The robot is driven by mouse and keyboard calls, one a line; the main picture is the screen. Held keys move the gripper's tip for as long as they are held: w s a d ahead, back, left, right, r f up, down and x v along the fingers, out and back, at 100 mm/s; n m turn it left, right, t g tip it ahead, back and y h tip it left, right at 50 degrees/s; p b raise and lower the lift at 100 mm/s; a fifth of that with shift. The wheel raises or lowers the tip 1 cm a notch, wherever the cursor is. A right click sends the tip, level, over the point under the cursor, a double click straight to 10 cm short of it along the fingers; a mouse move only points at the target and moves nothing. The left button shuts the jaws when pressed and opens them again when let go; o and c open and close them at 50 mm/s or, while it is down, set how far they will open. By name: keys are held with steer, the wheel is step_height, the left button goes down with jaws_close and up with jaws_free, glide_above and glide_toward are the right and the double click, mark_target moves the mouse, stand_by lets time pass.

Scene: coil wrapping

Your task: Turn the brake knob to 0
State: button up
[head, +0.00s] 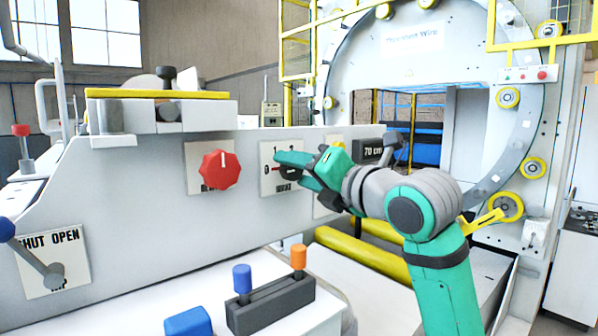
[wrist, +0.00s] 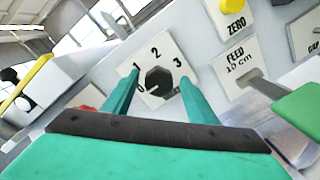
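The brake knob (wrist: 160,82) is a dark, faceted dial on a white plate (wrist: 177,50) marked 0, 1, 2 and 3, seen in the wrist view. A small light mark shows on its lower left side, toward the 0, but I cannot read its pointer surely. My gripper (wrist: 160,76) is open, with one green finger on each side of the knob; I cannot tell whether they touch it. In the head view the plate (head: 268,180) is on the pale machine panel and my gripper (head: 283,166) covers most of the knob.
A red knob (head: 219,170) is on the panel left of the brake plate. A feed plate (wrist: 238,68) with a lever is to its right in the wrist view. A shut/open lever (head: 38,262) is at lower left. Blue and orange handles (head: 298,257) stand below the panel.

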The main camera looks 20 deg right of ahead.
steer(key=shift+a, duration=0.15)
steer(key=shift+s, duration=0.2)
steer(key=v, duration=1)
steer(key=shift+s+d, duration=0.2)
steer(key=shift+d, duration=0.1)
steer(key=shift+w, duration=0.15)
